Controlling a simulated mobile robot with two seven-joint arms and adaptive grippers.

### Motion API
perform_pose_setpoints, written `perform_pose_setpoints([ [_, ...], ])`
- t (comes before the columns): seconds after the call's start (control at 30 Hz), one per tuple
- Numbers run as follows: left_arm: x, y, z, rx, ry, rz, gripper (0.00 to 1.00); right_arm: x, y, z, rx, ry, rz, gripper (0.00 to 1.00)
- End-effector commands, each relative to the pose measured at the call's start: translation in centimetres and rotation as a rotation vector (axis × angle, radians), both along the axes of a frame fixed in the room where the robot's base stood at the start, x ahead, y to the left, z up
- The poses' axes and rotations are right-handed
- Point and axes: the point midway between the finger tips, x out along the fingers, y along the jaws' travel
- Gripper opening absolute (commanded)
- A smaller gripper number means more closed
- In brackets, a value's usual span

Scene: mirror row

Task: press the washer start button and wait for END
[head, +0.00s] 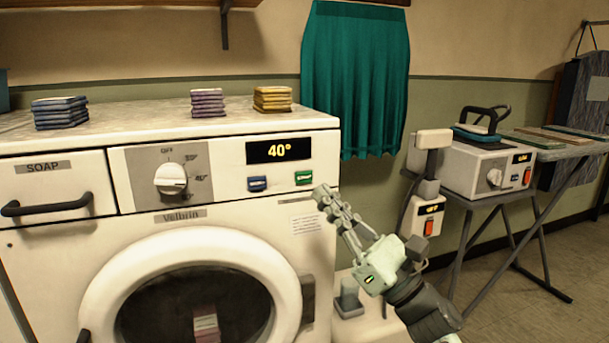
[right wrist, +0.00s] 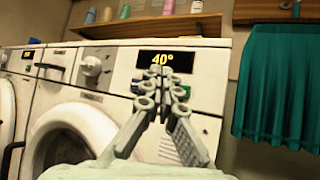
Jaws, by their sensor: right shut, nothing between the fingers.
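The white washer (head: 235,165) has a lit display (head: 279,151) reading 40°. Below the display are a blue button (head: 257,184) and a green button (head: 303,177); their lettering is too small to read. A round dial (head: 171,179) sits to the left. My right gripper (head: 322,194) is shut and empty, its tips just right of and below the green button in the head view. In the right wrist view the shut fingers (right wrist: 160,74) point at the panel under the display (right wrist: 166,59) and partly cover the buttons. I cannot tell contact. My left gripper is out of view.
The round door (head: 98,270) is closed, with a pale and reddish stack showing in its glass. Folded cloths (head: 272,99) lie on top. A teal curtain (head: 358,85) hangs behind. To the right, a steam-iron unit (head: 485,168) stands on a folding-leg board.

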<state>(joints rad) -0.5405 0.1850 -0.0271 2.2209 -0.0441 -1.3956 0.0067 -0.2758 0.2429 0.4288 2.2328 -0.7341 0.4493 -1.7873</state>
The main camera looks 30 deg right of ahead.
Motion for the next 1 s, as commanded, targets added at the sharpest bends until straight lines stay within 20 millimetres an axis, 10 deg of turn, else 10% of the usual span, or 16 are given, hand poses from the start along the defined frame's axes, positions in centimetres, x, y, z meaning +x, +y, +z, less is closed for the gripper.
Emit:
perform_pose_setpoints([
  [0.4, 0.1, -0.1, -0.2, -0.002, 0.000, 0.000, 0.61, 4.9, -1.2, -0.1, 0.001, -0.001, -0.001, 0.00],
  [1.0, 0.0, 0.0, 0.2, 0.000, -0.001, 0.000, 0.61, 5.5, -1.3, 0.0, 0.000, 0.001, -0.001, 0.00],
])
